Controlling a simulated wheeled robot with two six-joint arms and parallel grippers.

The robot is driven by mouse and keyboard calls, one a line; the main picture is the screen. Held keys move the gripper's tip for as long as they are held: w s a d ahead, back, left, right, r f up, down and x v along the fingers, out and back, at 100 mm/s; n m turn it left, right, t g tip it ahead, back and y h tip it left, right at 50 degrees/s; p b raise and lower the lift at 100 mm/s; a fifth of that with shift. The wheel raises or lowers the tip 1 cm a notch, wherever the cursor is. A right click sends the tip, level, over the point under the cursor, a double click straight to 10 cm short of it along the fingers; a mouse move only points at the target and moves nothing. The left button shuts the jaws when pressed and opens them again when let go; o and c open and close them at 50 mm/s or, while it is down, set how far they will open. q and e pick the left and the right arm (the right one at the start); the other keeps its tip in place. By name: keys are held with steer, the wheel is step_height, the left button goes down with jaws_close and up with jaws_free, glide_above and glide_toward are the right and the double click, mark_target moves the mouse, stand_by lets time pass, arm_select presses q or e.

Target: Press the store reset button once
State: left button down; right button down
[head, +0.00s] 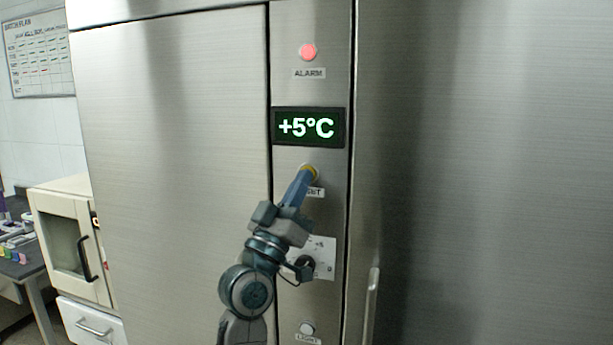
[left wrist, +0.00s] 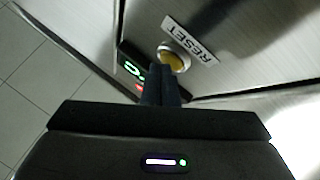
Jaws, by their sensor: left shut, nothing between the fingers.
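The reset button (head: 311,171) is a yellow round button on the narrow steel panel, below the +5°C display (head: 309,127). My left gripper (head: 305,174) is shut and empty, with its fingertips in front of the button and covering part of it. In the left wrist view the yellow button (left wrist: 174,59) sits in a pale ring just beyond the fingertips (left wrist: 161,72), beside the RESET label (left wrist: 191,40). I cannot tell whether the tips touch the button. My right gripper is not in view.
A lit red alarm lamp (head: 308,52) is above the display. A dial (head: 305,264) on a white plate and a light button (head: 307,328) are lower on the panel. A vertical door handle (head: 373,305) is to the right. A cream cabinet (head: 65,235) stands at left.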

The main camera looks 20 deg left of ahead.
arm_select(q)
steer(key=shift+w, duration=0.1)
stand_by(0.5)
steer(key=shift+s, duration=0.8)
steer(key=s+p, duration=0.1)
steer(key=s, duration=0.4)
steer(key=shift+a, duration=0.1)
stand_by(0.4)
